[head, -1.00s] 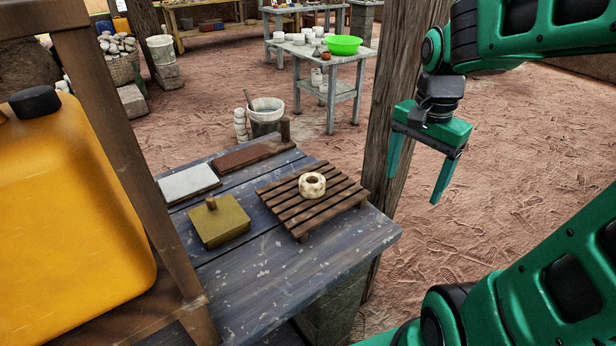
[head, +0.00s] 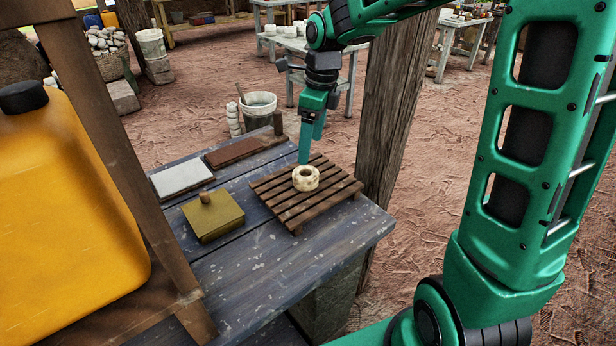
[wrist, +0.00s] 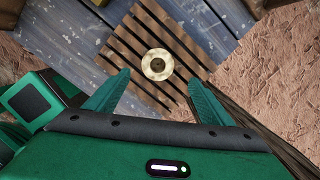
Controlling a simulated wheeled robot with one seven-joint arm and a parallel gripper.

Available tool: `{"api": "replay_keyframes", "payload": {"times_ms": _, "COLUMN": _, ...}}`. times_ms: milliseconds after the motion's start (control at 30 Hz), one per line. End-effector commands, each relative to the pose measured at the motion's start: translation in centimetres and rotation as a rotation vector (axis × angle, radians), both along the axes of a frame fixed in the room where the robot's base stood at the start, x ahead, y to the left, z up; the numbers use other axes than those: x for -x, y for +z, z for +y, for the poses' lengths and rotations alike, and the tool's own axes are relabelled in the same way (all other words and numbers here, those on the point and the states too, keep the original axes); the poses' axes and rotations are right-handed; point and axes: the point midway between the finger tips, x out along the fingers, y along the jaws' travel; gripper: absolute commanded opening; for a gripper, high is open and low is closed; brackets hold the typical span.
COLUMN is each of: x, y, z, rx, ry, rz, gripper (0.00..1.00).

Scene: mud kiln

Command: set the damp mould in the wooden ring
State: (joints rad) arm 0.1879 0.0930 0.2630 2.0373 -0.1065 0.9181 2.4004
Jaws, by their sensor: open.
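A pale, speckled, thick ring-shaped piece (head: 306,178) with a hole in its middle sits on a slatted wooden rack (head: 283,208) on the table. It looks like the mould, but I cannot tell its dampness. It also shows in the wrist view (wrist: 157,65), just ahead of the gap between my fingers. My gripper (head: 304,155) points down, close above and behind the piece in the head view. It is open and empty; its two spread fingers show in the wrist view (wrist: 157,84). I cannot make out a separate wooden ring.
An olive block with a knob (head: 214,219), a white slab (head: 180,179) and a brown slab (head: 232,151) lie left of the rack on the blue-grey table (head: 262,270). A bucket (head: 258,107) stands behind. A wooden post (head: 400,110) rises close right. A yellow jerrycan (head: 65,200) stands left.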

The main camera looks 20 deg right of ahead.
Motion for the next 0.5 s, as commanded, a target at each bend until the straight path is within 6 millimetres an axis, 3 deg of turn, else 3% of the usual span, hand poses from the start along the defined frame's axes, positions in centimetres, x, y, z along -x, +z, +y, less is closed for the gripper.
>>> {"api": "replay_keyframes", "payload": {"times_ms": 200, "x": -0.1, "y": -3.0, "z": 0.3, "rx": 0.000, "ry": 0.001, "rz": 0.002, "gripper": 0.75}}
{"api": "replay_keyframes", "payload": {"times_ms": 500, "x": -0.3, "y": -5.4, "z": 0.7, "rx": 0.000, "ry": 0.003, "rz": 0.003, "gripper": 0.75}}
